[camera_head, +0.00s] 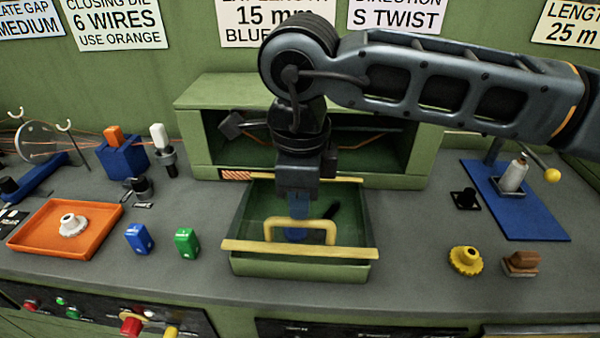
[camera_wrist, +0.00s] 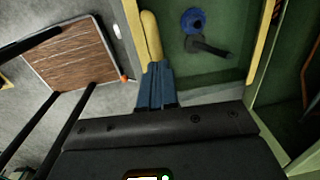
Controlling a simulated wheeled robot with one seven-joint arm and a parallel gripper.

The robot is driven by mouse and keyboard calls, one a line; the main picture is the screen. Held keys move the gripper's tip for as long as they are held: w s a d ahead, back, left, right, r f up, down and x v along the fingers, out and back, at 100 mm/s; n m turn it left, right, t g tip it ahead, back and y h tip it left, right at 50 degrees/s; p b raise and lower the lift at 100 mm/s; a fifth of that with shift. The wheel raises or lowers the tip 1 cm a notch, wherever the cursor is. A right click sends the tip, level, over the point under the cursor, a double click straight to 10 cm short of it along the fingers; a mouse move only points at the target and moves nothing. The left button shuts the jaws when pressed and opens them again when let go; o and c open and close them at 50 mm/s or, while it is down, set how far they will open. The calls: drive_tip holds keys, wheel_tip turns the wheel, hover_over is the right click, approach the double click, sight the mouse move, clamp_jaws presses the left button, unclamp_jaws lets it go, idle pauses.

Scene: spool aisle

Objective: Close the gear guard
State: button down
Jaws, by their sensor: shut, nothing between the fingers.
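The gear guard appears to be the green drawer-like tray with a yellow front edge (camera_head: 300,249) and a raised yellow handle (camera_head: 331,231). It sticks out from the green housing (camera_head: 192,150). My gripper (camera_head: 297,212) points down over the tray at the handle. In the wrist view, its blue fingers (camera_wrist: 155,85) are together and empty, with their tips at the yellow handle (camera_wrist: 151,35). I cannot tell whether they touch it. A blue round part (camera_wrist: 194,20) and a black crank-like piece (camera_wrist: 210,46) show inside the tray. My arm hides part of the housing.
An orange tray (camera_head: 30,240) with a white gear, a blue block (camera_head: 138,238) and a green block (camera_head: 187,241) are left. A yellow gear (camera_head: 465,260), a brown block (camera_head: 520,264) and a blue plate (camera_head: 540,225) are right. Grey bench is clear beside the tray.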

drive_tip(key=shift+f, duration=0.35)
drive_tip(key=f+b, duration=0.1)
drive_tip(key=b, duration=0.1)
drive_tip(key=s+f+b, duration=0.1)
drive_tip(key=f+b, duration=0.1)
drive_tip(key=shift+s+f, duration=0.1)
drive_tip(key=shift+s+f+b, duration=0.2)
drive_tip(key=shift+s+b, duration=0.1)
drive_tip(key=shift+b, duration=0.3)
drive_tip(key=shift+f, duration=0.1)
